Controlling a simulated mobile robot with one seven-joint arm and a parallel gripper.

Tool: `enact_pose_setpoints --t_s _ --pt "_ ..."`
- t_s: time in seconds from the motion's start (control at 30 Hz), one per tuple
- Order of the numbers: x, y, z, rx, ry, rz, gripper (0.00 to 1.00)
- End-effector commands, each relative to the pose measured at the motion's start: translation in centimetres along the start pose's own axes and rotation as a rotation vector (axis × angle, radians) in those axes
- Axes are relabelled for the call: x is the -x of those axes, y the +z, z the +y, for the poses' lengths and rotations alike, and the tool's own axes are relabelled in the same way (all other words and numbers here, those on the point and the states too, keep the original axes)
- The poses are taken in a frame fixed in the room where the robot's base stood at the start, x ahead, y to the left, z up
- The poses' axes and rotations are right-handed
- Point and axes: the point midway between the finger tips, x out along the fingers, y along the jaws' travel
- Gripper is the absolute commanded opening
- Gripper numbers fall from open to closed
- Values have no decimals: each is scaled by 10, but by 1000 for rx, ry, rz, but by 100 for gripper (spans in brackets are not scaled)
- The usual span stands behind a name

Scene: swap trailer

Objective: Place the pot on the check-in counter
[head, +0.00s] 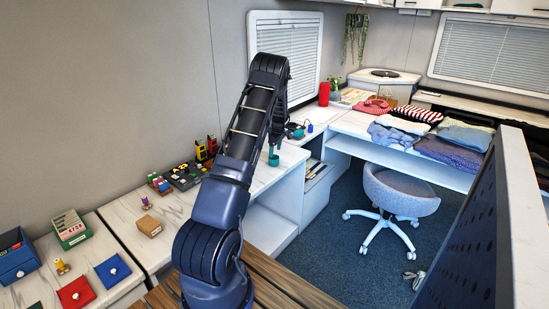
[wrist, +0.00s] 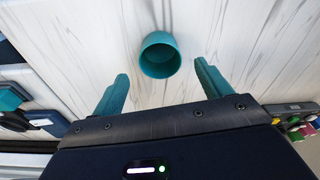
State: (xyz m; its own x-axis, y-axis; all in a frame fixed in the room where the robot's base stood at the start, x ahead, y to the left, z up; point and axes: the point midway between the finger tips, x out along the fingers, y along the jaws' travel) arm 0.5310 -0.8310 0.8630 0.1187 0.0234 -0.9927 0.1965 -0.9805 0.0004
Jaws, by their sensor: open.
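A small round teal pot (wrist: 160,60) with an open top stands on a pale wood-grain surface in the wrist view. It also shows as a small teal shape in the head view (head: 273,160), on the white counter (head: 262,181) just right of my arm. My gripper (wrist: 161,76) is open, with its two teal fingers apart. The pot lies just beyond the fingertips, roughly between them, and nothing is held. I cannot tell which surface is the check-in counter.
Dark trays with colourful small items (head: 185,174) lie left of my arm. Folded clothes (head: 455,150) cover the right desk. A swivel chair (head: 400,190) stands on the blue carpet.

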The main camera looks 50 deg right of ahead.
Motion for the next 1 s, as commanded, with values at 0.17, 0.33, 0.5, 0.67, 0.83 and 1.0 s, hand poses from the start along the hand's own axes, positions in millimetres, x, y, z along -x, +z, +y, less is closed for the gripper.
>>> enact_pose_setpoints --t_s 0.17,0.33,0.5,0.67,0.83,1.0 --pt "32 0 0 0 2 0 77" --pt "49 0 0 0 0 0 77" --pt "55 0 0 0 0 0 77" --pt "58 -4 -2 2 2 -1 77" --pt "87 -41 -27 8 15 -9 77" --pt "137 -101 -81 7 38 -19 77"
